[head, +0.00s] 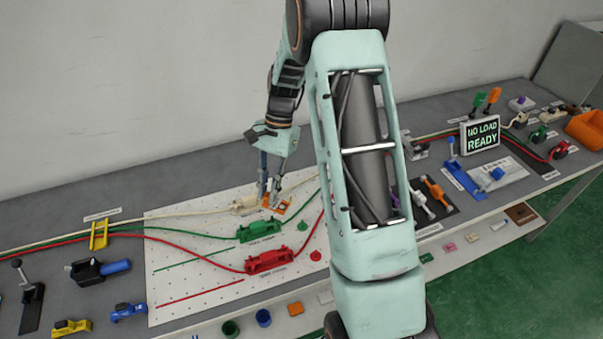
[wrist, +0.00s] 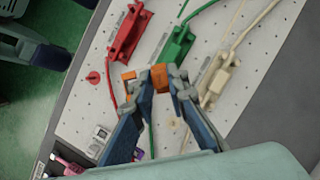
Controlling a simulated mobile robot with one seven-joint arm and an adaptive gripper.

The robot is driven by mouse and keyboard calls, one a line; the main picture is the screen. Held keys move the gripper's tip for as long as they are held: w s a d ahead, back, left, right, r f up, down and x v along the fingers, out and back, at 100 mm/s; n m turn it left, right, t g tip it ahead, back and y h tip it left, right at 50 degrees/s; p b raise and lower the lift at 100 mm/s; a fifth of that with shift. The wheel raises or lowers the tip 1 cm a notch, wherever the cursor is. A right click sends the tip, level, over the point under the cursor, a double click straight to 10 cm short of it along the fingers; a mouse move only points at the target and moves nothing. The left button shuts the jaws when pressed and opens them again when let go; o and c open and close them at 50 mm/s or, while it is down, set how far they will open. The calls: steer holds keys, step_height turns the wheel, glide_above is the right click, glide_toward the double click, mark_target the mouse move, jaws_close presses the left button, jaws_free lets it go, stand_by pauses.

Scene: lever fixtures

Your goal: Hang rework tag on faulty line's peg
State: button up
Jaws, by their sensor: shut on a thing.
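My gripper (head: 270,203) is shut on an orange tag (head: 283,206), low over the white perforated board (head: 175,290). The tag (wrist: 129,76) also shows at the fingertips (wrist: 160,82) in the wrist view. Three line fixtures sit on the board: cream (head: 244,205), green (head: 260,230) and red (head: 267,262). A red peg (head: 316,256) and a green peg (head: 302,226) stand to the right of their fixtures. A cream peg (wrist: 175,124) shows below the cream fixture (wrist: 218,80) in the wrist view. The gripper hides the green peg there. The tag's hole is too small to make out.
Cream, green and red cables run left to a yellow bracket (head: 98,235). A sign (head: 481,133) reads "NO LOAD READY". Blue (head: 463,178) and orange (head: 436,193) levers stand at the right. Several clamps lie along the front left. My arm hides part of the bench.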

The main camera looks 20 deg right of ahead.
steer(key=w+d+f+m+t+h, duration=0.1)
steer(key=d+m+t, duration=0.1)
steer(key=m, duration=0.6)
steer(key=w+d+f+m+t+h, duration=0.1)
steer(key=w+d+m+t, duration=0.1)
steer(key=d+m, duration=0.3)
steer(key=w+d+f+m+t+h+b, duration=0.1)
steer(key=w+d+m+t, duration=0.1)
steer(key=m, duration=1.1)
steer(key=shift+d+t, duration=0.9)
steer(key=shift+d, duration=0.35)
steer(key=shift+s+f+b, duration=0.1)
steer(key=shift+f+b, duration=1.4)
steer(key=shift+b, duration=0.05)
steer(key=shift+f, duration=0.1)
steer(key=shift+f+b, duration=0.5)
steer(key=shift+f, duration=0.1)
steer(key=shift+f, duration=0.15)
